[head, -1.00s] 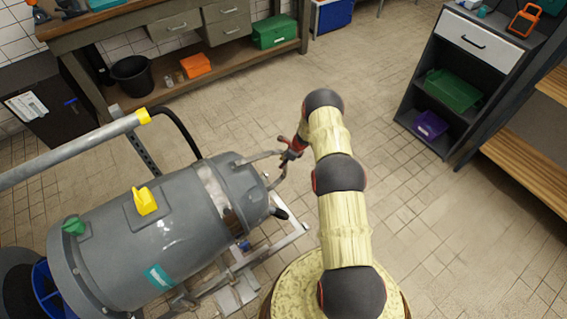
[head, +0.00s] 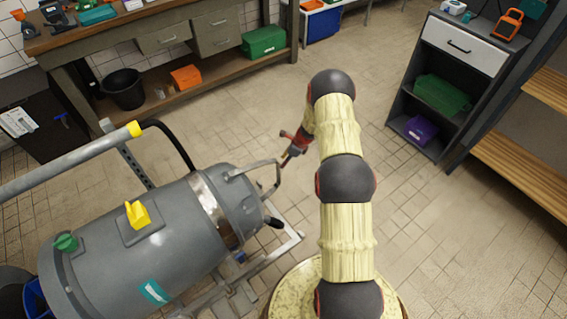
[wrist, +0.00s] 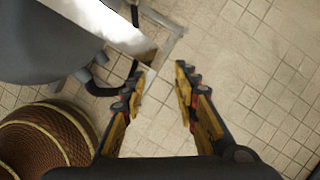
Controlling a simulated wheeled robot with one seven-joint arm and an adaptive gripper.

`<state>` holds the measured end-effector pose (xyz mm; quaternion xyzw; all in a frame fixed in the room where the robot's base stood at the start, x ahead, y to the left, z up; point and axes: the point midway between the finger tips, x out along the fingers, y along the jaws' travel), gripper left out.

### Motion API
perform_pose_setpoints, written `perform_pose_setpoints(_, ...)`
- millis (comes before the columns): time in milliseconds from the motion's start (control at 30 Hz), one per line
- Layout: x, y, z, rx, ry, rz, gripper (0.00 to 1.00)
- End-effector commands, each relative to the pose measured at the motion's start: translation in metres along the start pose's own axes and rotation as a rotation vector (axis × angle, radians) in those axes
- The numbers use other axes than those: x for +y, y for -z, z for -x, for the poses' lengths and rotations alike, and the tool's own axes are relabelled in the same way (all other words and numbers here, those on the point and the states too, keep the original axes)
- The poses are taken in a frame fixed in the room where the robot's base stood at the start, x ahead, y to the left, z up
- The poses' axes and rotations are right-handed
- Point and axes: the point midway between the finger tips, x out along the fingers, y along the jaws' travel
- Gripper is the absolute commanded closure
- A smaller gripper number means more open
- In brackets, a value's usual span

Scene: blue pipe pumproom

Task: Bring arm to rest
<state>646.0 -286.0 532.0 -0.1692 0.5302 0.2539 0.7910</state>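My arm is bent up and forward in the head view, with pale yellow links and dark round joints. My gripper (head: 287,158) hangs at its far end, pointing down and left, beside the front end of a grey tank-like machine (head: 165,245). In the wrist view my gripper (wrist: 158,88) has its two fingers spread apart, with only tiled floor between them and nothing held. The machine (wrist: 50,45) fills the upper left of the wrist view. In the head view the fingertips are close to the machine's front handle; I cannot tell whether they touch it.
A workbench (head: 215,78) stands at the back left, with a black bucket (head: 122,89) and a green box (head: 263,41) on its lower shelf. A dark cabinet (head: 395,118) stands at the right beside wooden shelves (head: 525,170). Tiled floor is clear between them.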

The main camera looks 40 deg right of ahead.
Motion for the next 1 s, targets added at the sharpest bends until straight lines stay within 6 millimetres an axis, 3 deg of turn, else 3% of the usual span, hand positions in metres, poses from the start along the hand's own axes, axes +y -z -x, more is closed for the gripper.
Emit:
perform_pose_setpoints(467,0.000,0.000,0.000,0.000,0.000,0.001,0.70)
perform_pose_setpoints(567,0.000,-0.007,0.008,-0.002,0.002,0.024,0.70)
perform_pose_setpoints(667,0.002,-0.029,0.030,-0.007,0.005,0.097,0.70)
perform_pose_setpoints(767,0.011,-0.063,0.069,-0.013,0.010,0.225,0.70)
perform_pose_setpoints(1000,0.055,-0.143,0.176,-0.017,0.018,0.599,0.70)
